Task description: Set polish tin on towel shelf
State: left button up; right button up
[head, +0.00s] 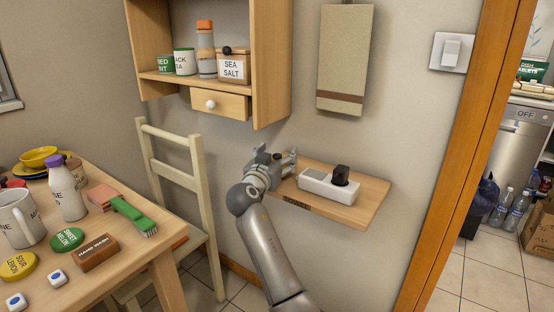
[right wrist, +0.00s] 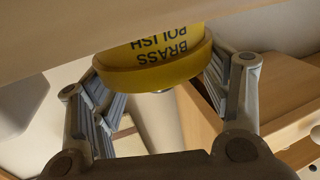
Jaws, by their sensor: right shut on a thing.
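The polish tin (right wrist: 155,62) is yellow and reads "BRASS POLISH", upside down in the right wrist view. My right gripper (head: 284,158) is shut on it, with a finger on each side of the tin. In the head view the gripper is at the left end of the small wooden towel shelf (head: 371,199), below the hanging beige towel (head: 345,60). The tin is not clearly visible there, hidden by the hand. I cannot tell whether the tin touches the shelf. My left gripper is not in view.
A wall cabinet (head: 270,70) is above left, a chair (head: 205,190) and a crowded table (head: 140,262) at left.

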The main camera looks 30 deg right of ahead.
jog(key=shift+f, duration=0.15)
jog(key=o, duration=0.6)
jog(key=shift+f, duration=0.1)
jog(key=shift+c, duration=0.2)
jog(key=o, duration=0.4)
jog(key=shift+o, duration=0.2)
